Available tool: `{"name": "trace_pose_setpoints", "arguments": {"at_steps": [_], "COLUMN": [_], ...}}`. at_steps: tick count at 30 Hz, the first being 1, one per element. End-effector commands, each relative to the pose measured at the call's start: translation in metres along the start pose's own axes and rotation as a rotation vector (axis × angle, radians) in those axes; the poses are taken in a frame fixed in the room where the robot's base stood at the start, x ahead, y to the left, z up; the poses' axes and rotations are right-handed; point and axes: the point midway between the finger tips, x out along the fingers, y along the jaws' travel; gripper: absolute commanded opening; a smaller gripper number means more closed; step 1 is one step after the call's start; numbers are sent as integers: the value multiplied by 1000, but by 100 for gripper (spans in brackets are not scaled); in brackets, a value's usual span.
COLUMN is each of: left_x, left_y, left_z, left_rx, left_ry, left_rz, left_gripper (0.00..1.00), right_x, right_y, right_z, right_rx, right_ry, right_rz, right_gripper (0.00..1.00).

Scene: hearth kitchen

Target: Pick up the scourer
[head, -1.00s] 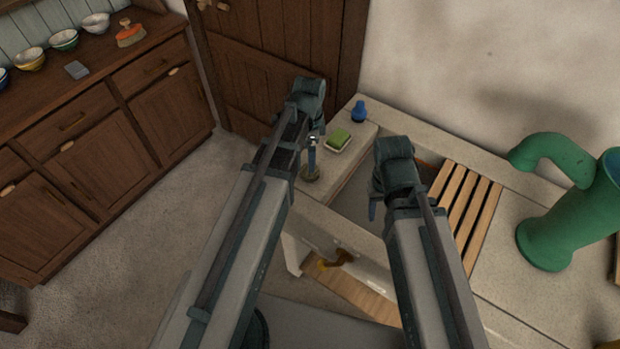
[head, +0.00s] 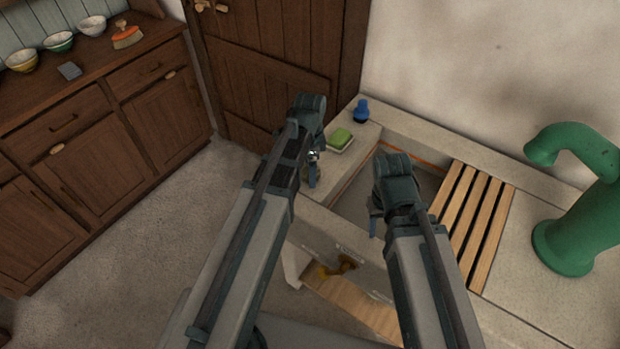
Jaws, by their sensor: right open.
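A green block (head: 341,136), which looks like the scourer, lies in a small pale dish (head: 342,149) on the stone ledge at the sink's far left corner. My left gripper (head: 312,178) is in front of and left of the dish, apart from the block. Its jaw opening is hidden by its own body. My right gripper (head: 374,216) is open and empty over the near part of the sink, to the right of and nearer than the block.
A blue bottle (head: 361,111) stands just behind the dish. A wooden slatted rack (head: 474,216) lies right of the sink basin, and a green pump (head: 579,200) stands farther right. A dresser (head: 90,125) with bowls, an orange brush (head: 127,37) and a grey block (head: 69,70) is left.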

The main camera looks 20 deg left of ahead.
Motion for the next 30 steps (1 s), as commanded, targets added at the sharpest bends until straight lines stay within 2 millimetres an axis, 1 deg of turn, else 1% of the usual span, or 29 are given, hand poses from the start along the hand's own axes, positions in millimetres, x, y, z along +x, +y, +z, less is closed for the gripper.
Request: {"name": "trace_pose_setpoints", "arguments": {"at_steps": [1, 7, 11, 12, 14, 15, 17, 18, 20, 26, 30], "left_x": [3, 1, 1, 1, 1, 1, 1, 1, 1, 1, -3], "left_y": [0, 0, 0, 0, 0, 0, 0, 0, 0, 0, 0], "left_z": [0, 0, 0, 0, 0, 0, 0, 0, 0, 0, 0], "left_rx": [0, 0, 0, 0, 0, 0, 0, 0, 0, 0, 0], "left_ry": [0, 0, 0, 0, 0, 0, 0, 0, 0, 0, 0], "left_rz": [0, 0, 0, 0, 0, 0, 0, 0, 0, 0, 0], "left_gripper": [100, 100, 77, 69, 59, 51, 41, 33, 23, 22, 22], "right_x": [3, 1, 1, 1, 1, 1, 1, 1, 1, 1, -3], "right_y": [0, 0, 0, 0, 0, 0, 0, 0, 0, 0, 0], "right_z": [0, 0, 0, 0, 0, 0, 0, 0, 0, 0, 0], "right_rx": [0, 0, 0, 0, 0, 0, 0, 0, 0, 0, 0], "right_ry": [0, 0, 0, 0, 0, 0, 0, 0, 0, 0, 0], "right_rz": [0, 0, 0, 0, 0, 0, 0, 0, 0, 0, 0], "right_gripper": [50, 50, 50, 50, 50, 50, 50, 50, 50, 50, 50]}}
